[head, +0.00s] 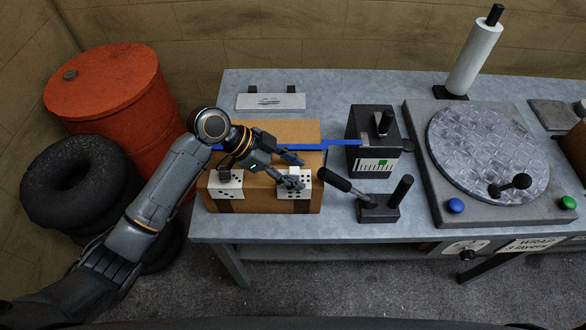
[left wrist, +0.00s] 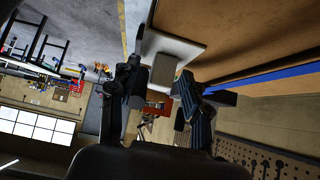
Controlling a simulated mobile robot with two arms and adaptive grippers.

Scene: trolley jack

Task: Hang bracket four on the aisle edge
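A cardboard box (head: 265,133) stands on the bench with a blue strap (head: 312,147) across its top. Two white corner brackets with black dots sit on its front edge: a left one (head: 226,187) with a dark tab, and a right one (head: 295,187). I cannot read their dots surely. My right gripper is out of view.
A black strapping device (head: 372,155) and a lever stand (head: 380,208) are right of the box. Farther right is a round turntable (head: 490,150) on a grey base. A label plate (head: 270,101) lies behind the box. A red drum (head: 110,95) and tyres (head: 70,180) stand left.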

